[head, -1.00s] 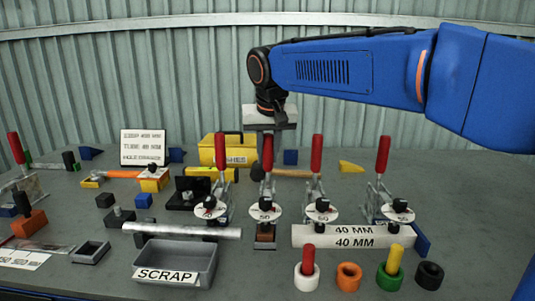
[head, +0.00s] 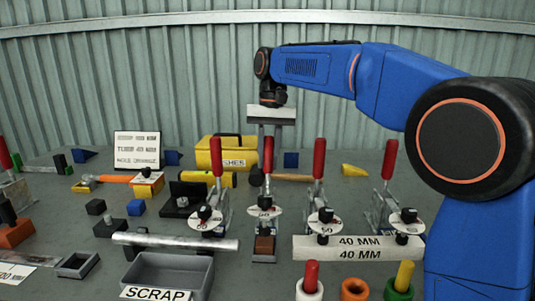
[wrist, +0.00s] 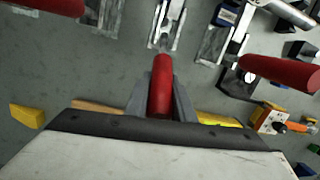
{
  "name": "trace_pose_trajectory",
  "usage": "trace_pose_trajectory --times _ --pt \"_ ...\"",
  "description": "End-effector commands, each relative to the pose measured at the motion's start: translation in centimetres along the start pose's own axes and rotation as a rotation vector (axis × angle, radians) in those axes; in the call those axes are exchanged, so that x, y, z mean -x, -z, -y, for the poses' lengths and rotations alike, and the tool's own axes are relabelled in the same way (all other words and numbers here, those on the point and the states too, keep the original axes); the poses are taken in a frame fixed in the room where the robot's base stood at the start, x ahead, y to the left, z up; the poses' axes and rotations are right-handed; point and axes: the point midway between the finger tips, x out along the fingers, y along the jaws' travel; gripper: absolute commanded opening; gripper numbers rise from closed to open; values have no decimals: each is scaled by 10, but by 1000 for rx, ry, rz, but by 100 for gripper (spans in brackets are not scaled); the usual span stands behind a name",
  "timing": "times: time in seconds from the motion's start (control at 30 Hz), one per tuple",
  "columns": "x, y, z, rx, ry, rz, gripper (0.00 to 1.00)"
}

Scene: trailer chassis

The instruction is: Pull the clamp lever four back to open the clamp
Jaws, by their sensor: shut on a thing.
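A row of toggle clamps with upright red levers stands on the bench. No number four is readable on the levers.
The neighbouring levers stand close on both sides. A metal tube (head: 176,242) and a white 40 MM bar (head: 345,247) lie under the side clamps. A grey SCRAP tray (head: 170,268) is in front. A yellow case (head: 218,146) stands behind.

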Motion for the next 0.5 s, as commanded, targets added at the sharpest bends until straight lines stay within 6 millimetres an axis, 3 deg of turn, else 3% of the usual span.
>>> trace_pose_trajectory --times 0.5 --pt "-23 24 -5 -18 44 295 0"
